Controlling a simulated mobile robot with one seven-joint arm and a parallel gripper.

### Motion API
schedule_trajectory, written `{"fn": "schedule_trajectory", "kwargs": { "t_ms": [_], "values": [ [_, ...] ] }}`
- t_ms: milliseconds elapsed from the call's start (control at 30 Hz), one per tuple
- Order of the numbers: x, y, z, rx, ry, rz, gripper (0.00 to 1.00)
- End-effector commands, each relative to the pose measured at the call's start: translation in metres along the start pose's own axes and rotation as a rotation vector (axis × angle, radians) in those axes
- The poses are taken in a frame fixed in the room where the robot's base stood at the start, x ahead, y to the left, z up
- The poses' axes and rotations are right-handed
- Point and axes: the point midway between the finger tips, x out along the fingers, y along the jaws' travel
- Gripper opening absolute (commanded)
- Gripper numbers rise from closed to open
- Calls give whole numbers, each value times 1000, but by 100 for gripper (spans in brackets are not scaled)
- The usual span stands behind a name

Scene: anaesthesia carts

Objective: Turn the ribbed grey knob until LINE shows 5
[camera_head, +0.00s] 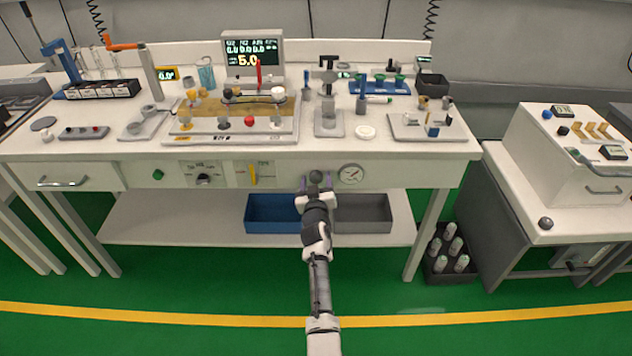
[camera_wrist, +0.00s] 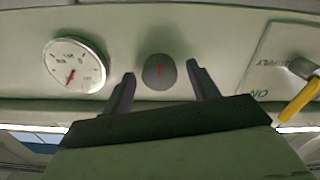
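The grey knob (camera_head: 316,177) sits on the bench's front panel, left of a round gauge (camera_head: 351,174). In the wrist view my gripper's fingers (camera_wrist: 160,75) stand on either side of the knob with a visible gap at each side, open and holding nothing. The display (camera_head: 252,52) on the bench shows a large yellow 5.0; its small labels are hard to read, so I cannot tell which is LINE.
On the same panel are a yellow lever (camera_head: 253,174), a black selector dial (camera_head: 204,179) and a green button (camera_head: 158,175). The gauge (camera_wrist: 75,66) is close to one finger in the wrist view. Blue (camera_head: 272,213) and grey (camera_head: 362,214) bins stand on the shelf below.

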Motion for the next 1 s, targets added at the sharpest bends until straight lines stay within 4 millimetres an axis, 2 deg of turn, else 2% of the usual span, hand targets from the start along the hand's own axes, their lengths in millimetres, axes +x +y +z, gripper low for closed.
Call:
{"fn": "schedule_trajectory", "kwargs": {
  "t_ms": [233,367,767,1000],
  "values": [
    [-2,0,0,0,0,0,59],
    [-12,1,0,1,-1,1,59],
    [-87,3,-5,5,-5,4,59],
    [-112,2,-7,3,-4,1,59]
  ]
}}
